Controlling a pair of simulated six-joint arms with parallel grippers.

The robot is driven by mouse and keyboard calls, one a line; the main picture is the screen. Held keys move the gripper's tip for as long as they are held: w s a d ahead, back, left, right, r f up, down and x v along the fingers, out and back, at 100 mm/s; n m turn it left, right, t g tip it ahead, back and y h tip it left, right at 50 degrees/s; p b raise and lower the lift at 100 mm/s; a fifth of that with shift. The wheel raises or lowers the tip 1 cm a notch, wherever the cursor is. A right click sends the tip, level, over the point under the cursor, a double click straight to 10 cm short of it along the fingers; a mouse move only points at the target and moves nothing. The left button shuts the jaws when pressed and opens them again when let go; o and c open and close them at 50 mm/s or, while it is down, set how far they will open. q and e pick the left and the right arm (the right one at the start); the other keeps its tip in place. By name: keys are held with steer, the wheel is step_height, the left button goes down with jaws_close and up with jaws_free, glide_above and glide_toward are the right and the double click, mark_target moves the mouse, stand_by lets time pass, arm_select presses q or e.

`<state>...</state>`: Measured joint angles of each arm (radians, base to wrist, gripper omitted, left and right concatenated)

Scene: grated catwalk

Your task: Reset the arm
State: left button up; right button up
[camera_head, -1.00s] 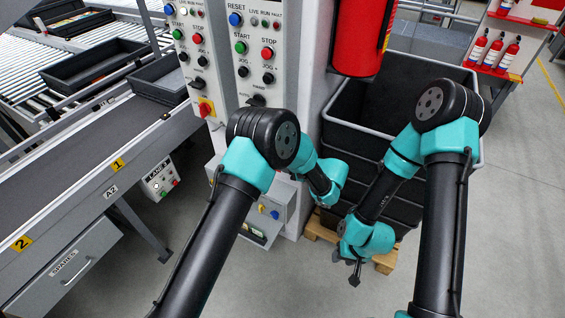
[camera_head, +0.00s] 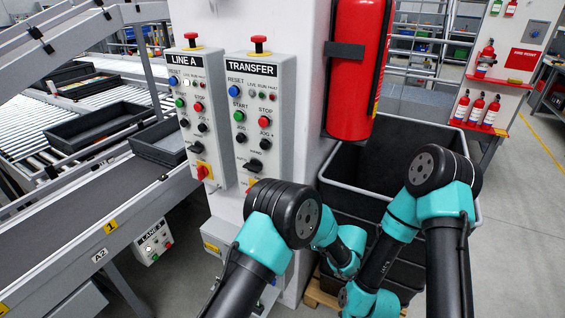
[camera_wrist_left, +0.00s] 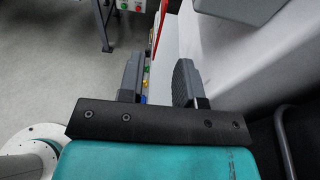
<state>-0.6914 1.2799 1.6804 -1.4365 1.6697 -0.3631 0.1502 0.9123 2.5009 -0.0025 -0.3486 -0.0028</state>
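Two control panels are on the pale column, LINE A (camera_head: 195,140) on the left and TRANSFER (camera_head: 255,150) on the right. LINE A has a blue RESET button (camera_head: 173,81), and TRANSFER has its own blue RESET button (camera_head: 234,92). Each panel also has green START, red STOP, black knobs and a red mushroom button on top. A white lamp looks lit on LINE A. My left gripper (camera_wrist_left: 159,83) is open and empty in the left wrist view, pointing along the column's side; the head view hides its fingers. My right gripper is below the head view's lower edge.
A red fire extinguisher (camera_head: 356,75) hangs right of the panels. A stack of black bins (camera_head: 335,183) stands on a pallet below it. A conveyor (camera_head: 60,222) with a small LANE box (camera_head: 153,242) is at left. The floor at far right is clear.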

arm_select(q)
steer(key=s+a+f+n+g+h, duration=0.35)
steer(key=s+a+f+g, duration=0.2)
steer(key=a+f, duration=0.3)
steer(key=s+a+f+n+g+h, duration=0.3)
steer(key=s+a+f+g+h, duration=0.25)
steer(key=a, duration=0.45)
steer(key=s+a+f+n+t+h, duration=0.1)
steer(key=s+a+f+n+h, duration=0.1)
steer(key=s+a+n+h, duration=0.2)
steer(key=s+a+f+n+t+h, duration=0.1)
steer(key=s+a+n+t+h, duration=0.1)
steer(key=s+a+n, duration=0.8)
steer(key=shift+s+a+f+n+t+h, duration=0.25)
steer(key=shift+n+h, duration=0.65)
steer(key=shift+n, duration=1.95)
steer(key=shift+w+d+f, duration=0.1)
steer(key=shift+d, duration=0.05)
